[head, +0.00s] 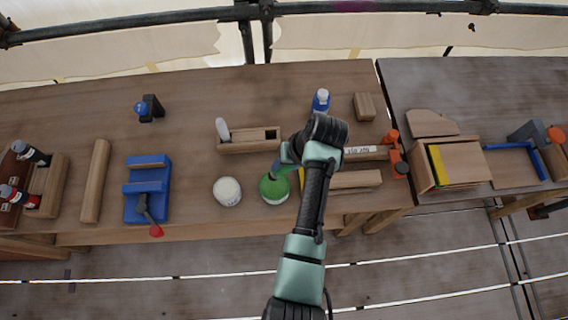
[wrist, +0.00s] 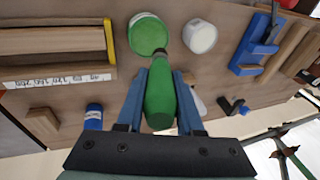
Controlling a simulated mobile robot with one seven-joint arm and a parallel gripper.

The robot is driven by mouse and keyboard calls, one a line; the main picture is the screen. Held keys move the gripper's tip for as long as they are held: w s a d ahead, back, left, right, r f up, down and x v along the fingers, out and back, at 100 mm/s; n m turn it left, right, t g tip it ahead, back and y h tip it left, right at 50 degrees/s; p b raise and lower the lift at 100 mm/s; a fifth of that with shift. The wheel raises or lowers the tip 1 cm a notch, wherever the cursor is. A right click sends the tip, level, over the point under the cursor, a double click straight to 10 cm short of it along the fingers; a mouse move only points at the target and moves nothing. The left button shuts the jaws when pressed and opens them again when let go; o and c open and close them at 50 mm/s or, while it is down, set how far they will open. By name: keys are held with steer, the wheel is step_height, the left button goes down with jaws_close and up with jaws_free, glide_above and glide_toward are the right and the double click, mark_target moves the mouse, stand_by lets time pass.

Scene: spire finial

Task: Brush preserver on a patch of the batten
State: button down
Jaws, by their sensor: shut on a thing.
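My gripper (wrist: 160,100) is shut on a green-handled brush (wrist: 161,92), one blue finger on each side. In the wrist view the brush's dark lower end meets the near edge of a green pot (wrist: 148,34); its tip is hard to make out. In the head view the green pot (head: 274,190) stands just left of my wrist, and my gripper (head: 284,160) is mostly behind my arm. A pale wooden batten (head: 366,153) with a white marked strip lies right of my wrist, its right end at an orange clamp (head: 397,155). The marked strip also shows in the wrist view (wrist: 60,78).
A white pot (head: 227,191) stands left of the green one. A slotted wooden holder (head: 246,147) and a blue bottle (head: 320,102) stand behind. A blue mitre-box-like fixture (head: 147,190) is farther left. The bench's back middle is mostly clear.

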steer(key=shift+w+r, duration=0.1)
steer(key=shift+r, duration=0.05)
step_height(320, 180, down, 6)
steer(key=b, duration=0.6)
steer(key=shift+f+b, duration=0.35)
steer(key=shift+f, duration=0.25)
stand_by(2.1)
steer(key=shift+r, duration=0.1)
step_height(320, 180, up, 7)
steer(key=p, duration=0.7)
stand_by(0.8)
